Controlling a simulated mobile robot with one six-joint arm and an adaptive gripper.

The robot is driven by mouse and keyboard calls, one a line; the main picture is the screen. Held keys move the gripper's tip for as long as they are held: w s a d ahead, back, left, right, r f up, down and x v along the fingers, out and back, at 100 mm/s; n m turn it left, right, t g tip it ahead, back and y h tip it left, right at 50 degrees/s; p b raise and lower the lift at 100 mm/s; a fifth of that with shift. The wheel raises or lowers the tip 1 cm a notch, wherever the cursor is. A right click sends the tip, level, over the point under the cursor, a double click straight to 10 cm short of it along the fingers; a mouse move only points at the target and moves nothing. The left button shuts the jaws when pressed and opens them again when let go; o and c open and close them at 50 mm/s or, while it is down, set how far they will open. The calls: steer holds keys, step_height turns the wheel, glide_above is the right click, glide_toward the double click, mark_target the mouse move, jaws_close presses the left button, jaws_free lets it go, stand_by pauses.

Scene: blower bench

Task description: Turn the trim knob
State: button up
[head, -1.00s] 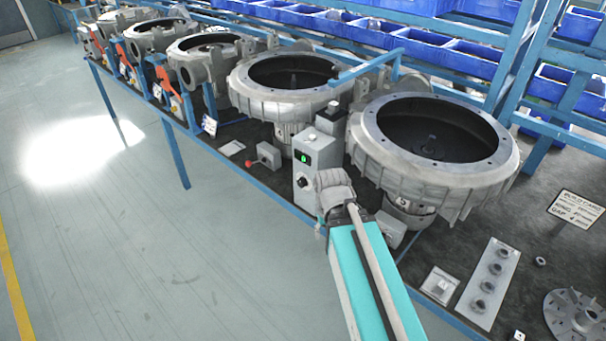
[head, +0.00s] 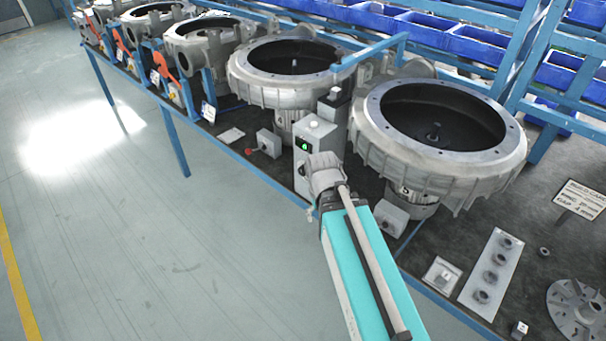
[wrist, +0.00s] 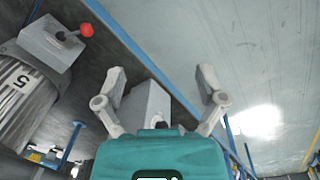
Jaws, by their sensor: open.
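The grey control box (head: 314,138) stands at the bench's front edge between two large blower housings, with a lit green display on its front. In the head view my gripper (head: 322,168) is in front of the box's lower front and hides the trim knob. In the wrist view my gripper (wrist: 160,82) is open, its two fingers spread on either side of the grey box (wrist: 148,100). A small dark round shape, perhaps the knob, shows at the palm's edge, mostly hidden. I cannot tell whether the fingers touch anything.
A large blower housing (head: 440,130) is close on the right, another (head: 290,75) behind left. A small grey box (head: 392,215) is right. The floor in front is clear.

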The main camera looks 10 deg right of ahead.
steer(key=w+f+n+t+h+b, duration=0.1)
steer(key=w+f+n+h+b, duration=0.3)
steer(key=w+f+b, duration=0.3)
steer(key=n+t+h+b, duration=0.95)
steer(key=n+b, duration=0.45)
steer(key=b, duration=0.6)
glide_toward(301, 172)
steer(key=s+a, duration=0.1)
steer(key=a, duration=0.3)
steer(key=shift+s+d+g+h, duration=0.2)
steer(key=shift+d+g+h, duration=0.05)
steer(key=shift+g+h, duration=0.1)
steer(key=shift+d, duration=0.1)
steer(key=x, duration=1.3)
steer(key=shift+w+d, duration=0.2)
steer(key=shift+d, duration=0.1)
